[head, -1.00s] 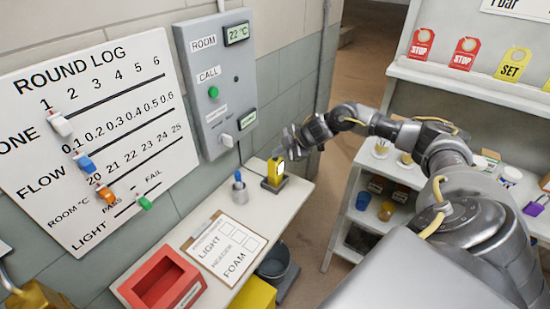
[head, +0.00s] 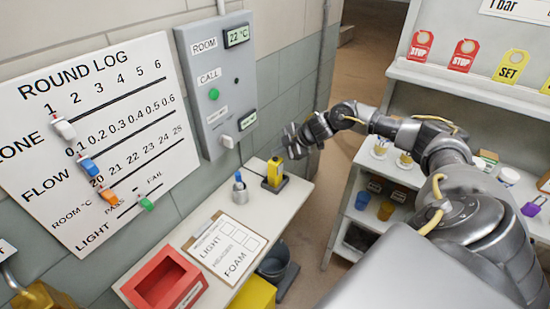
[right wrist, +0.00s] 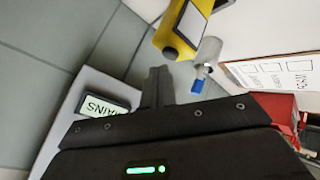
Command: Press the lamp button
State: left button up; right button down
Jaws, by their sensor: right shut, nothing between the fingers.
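A yellow device (head: 273,172), perhaps the lamp, stands upright in a dark base on the white bench. It also shows at the top of the right wrist view (right wrist: 170,40), with a pale panel on one face. I cannot make out a button on it. My right gripper (head: 287,137) is above it, close to the wall panel's right side, shut and empty. Its closed fingers (right wrist: 157,86) point toward the device in the right wrist view, with no clear contact. The grey wall panel (head: 203,75) carries a green button (head: 214,94) by the word CALL. My left gripper is out of view.
A clipboard (head: 222,247) and red tray (head: 160,282) lie nearer on the bench. A board with sliders (head: 90,130) hangs at left. White shelves (head: 345,207) stand at right.

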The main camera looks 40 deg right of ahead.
aim_at(279, 161)
notch_tip(279, 161, up, 6)
jog(key=p, duration=0.5)
jog(key=shift+p, duration=0.3)
